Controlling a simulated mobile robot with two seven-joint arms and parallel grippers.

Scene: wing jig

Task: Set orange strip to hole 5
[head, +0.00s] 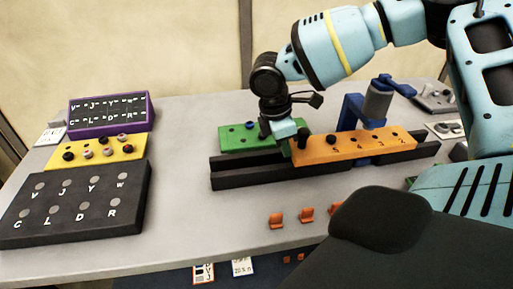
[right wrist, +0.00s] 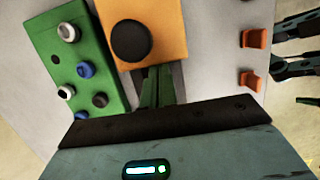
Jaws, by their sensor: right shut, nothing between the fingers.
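The orange strip (head: 360,148) lies along the dark rail (head: 240,179) in the head view, with numbers and small holes on its top. A black knob stands on its left part; in the right wrist view a large round black knob (right wrist: 131,41) sits near the orange end. My right gripper (head: 302,138) is low at the left end of the strip, fingers shut and empty. Its fingers (right wrist: 160,90) show beside that end in the wrist view. Whether they touch the strip I cannot tell.
A green block (head: 235,139) with knobs stands behind the rail's left end. A blue clamp (head: 352,110) rises behind the strip. Small orange clips (head: 277,220) lie in front. Black (head: 75,222), yellow (head: 65,160) and purple (head: 149,112) boards stand left. The table between is clear.

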